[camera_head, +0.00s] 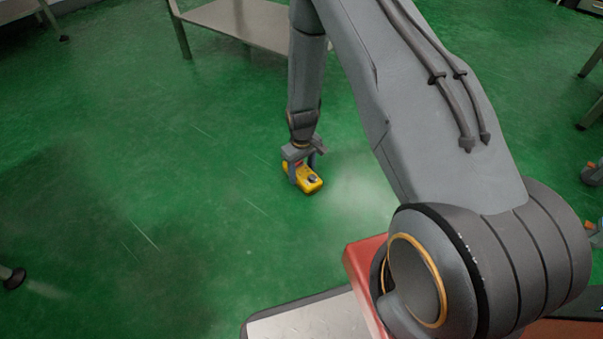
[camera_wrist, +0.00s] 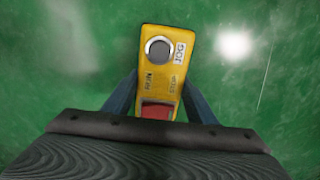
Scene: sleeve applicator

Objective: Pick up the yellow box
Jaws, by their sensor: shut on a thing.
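The yellow box (camera_head: 313,184) is a small control box at floor level in the head view, and I cannot tell whether it touches the floor. In the wrist view the yellow box (camera_wrist: 160,62) shows a round grey button, a red switch and the labels JOG, RUN and STOP. My gripper (camera_head: 303,174) reaches down over the box with a finger on each side. In the wrist view my gripper (camera_wrist: 156,98) is shut on the box near its red-switch end. The lower end of the box is hidden behind the gripper body.
Green floor (camera_head: 130,150) lies open around the box. A metal table (camera_head: 250,22) stands at the back. Table legs and feet show at the left and right edges.

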